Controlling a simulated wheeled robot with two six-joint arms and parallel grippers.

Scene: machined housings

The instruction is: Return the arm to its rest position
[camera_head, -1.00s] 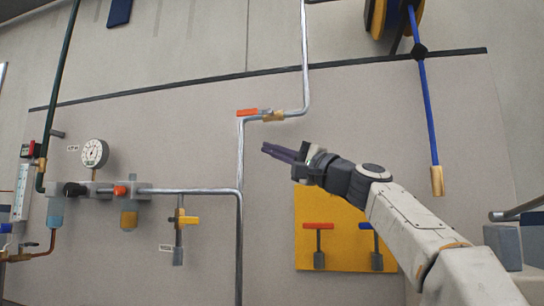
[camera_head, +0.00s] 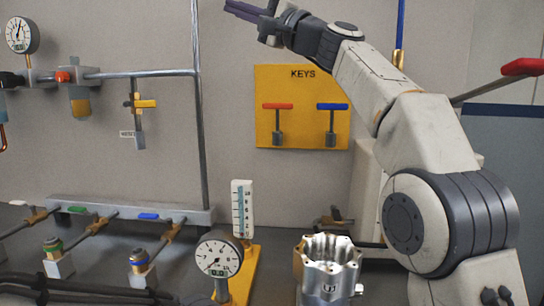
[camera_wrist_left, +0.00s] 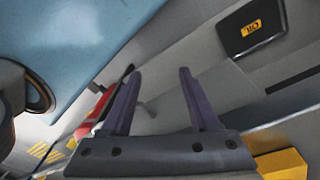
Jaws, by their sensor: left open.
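My right arm (camera_head: 405,125) comes in from the right in the head view and reaches up to the left. Its gripper (camera_head: 234,8) is at the top edge, in front of the grey wall, with nothing seen in it. Its fingers overlap, so I cannot tell whether they are apart. My left gripper (camera_wrist_left: 160,72) shows only in the left wrist view. Its two purple fingers are wide apart with nothing between them.
A machined metal housing (camera_head: 330,270) stands at the bottom, beside a pressure gauge (camera_head: 219,256). A yellow key board (camera_head: 302,135) with red and blue handles hangs behind. Pipes and valves fill the left. A dark box with a yellow label (camera_wrist_left: 252,27) shows in the left wrist view.

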